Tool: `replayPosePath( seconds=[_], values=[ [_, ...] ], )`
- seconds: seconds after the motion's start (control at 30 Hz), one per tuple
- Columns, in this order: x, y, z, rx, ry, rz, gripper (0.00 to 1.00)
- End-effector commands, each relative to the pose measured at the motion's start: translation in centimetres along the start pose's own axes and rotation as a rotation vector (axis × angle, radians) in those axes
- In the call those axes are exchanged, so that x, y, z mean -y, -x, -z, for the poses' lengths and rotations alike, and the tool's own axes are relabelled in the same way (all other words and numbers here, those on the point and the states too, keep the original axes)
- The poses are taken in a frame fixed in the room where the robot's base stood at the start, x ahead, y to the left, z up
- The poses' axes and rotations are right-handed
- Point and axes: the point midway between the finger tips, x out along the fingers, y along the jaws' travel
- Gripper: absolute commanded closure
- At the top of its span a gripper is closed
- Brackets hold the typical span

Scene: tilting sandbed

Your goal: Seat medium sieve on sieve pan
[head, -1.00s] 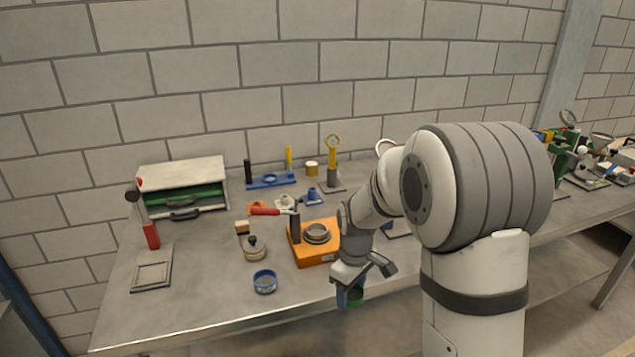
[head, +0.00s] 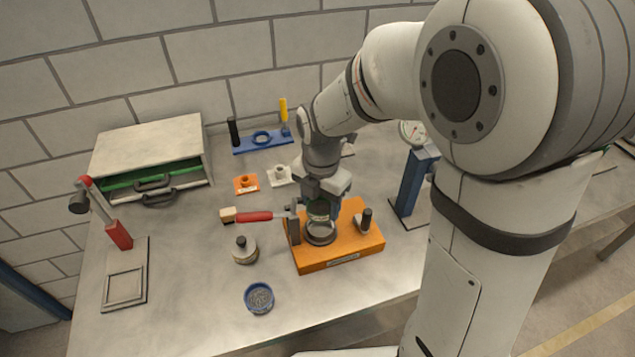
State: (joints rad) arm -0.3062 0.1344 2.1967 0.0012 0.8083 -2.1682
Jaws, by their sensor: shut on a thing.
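My gripper (head: 321,203) is shut on the medium sieve (head: 319,212), a round, dark green-rimmed piece. My gripper's jaws partly hide it. My gripper points down over the orange shaker base (head: 345,250). The sieve pan (head: 320,236), a round grey metal ring, sits on this base. The sieve is directly over the pan and very close to it. I cannot tell whether the two touch.
On the orange base, a dark upright post (head: 293,228) stands left of the pan and a black knob (head: 366,219) right. A red-handled brush (head: 252,216) lies behind left. A blue sieve (head: 259,298) and a lidded weight-like piece (head: 244,250) stand left.

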Motion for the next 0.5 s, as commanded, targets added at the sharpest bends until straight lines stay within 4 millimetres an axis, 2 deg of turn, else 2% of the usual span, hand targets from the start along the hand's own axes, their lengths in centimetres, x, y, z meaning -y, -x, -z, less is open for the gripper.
replayPosePath(
  seconds=[0.27,0.5],
  values=[
    [0.0,-0.9,0.2,0.000,0.023,0.001,0.67],
    [-0.1,-2.8,0.3,-0.001,0.026,0.001,0.67]
  ],
)
